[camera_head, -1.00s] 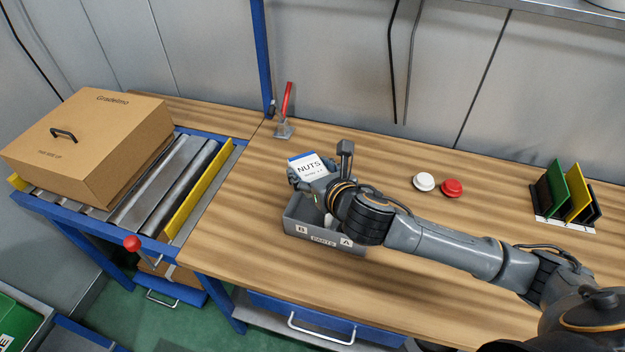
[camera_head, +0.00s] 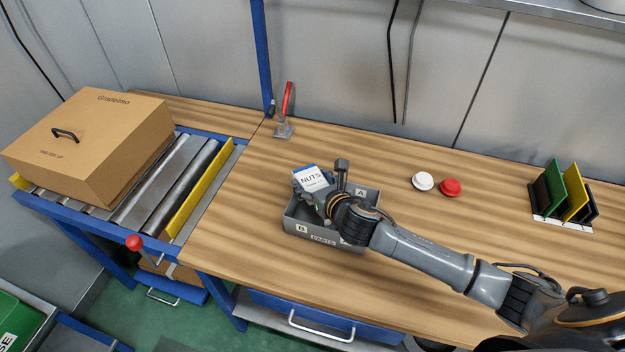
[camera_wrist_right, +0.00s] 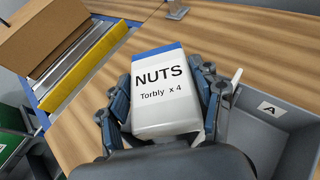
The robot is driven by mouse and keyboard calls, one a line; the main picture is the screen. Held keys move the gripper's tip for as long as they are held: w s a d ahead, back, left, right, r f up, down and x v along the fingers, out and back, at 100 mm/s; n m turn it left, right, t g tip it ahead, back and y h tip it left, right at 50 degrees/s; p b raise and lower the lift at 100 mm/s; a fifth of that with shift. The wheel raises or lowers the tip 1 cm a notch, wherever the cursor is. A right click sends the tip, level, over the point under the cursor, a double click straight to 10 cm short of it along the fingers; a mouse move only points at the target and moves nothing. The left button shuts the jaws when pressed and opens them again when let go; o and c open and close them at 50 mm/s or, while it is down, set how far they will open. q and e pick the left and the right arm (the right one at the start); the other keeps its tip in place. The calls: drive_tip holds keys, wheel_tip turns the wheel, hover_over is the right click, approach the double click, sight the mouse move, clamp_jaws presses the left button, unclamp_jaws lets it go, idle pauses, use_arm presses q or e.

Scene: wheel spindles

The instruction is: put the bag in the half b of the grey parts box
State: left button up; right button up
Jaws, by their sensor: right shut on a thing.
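The bag (camera_head: 311,179) is white with a blue top edge and the word NUTS. It also shows large in the right wrist view (camera_wrist_right: 166,104), between the two fingers. My right gripper (camera_head: 316,192) is shut on it and holds it over the left side of the grey parts box, the side marked B. The grey parts box (camera_head: 323,239) stands on the bench with labels B and A on its walls. Part of it shows at the right in the right wrist view (camera_wrist_right: 248,142). My wrist hides much of its inside. My left gripper is not in view.
A red-handled clamp (camera_head: 284,112) stands behind the box. White (camera_head: 423,181) and red (camera_head: 450,187) round buttons lie to the right. A rack with coloured plates (camera_head: 563,192) is at far right. A cardboard box (camera_head: 90,145) sits on the roller conveyor at left.

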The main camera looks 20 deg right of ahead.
drive_tip(key=o, duration=1.2)
drive_tip(key=shift+f, duration=0.1)
drive_tip(key=shift+r, duration=0.2)
drive_tip(key=shift+s+d, duration=0.1)
drive_tip(key=shift+s, duration=0.2)
drive_tip(key=b+v, duration=0.1)
drive_tip(key=v, duration=1)
drive_tip(key=shift+s+r, duration=0.15)
drive_tip(key=shift+r, duration=0.05)
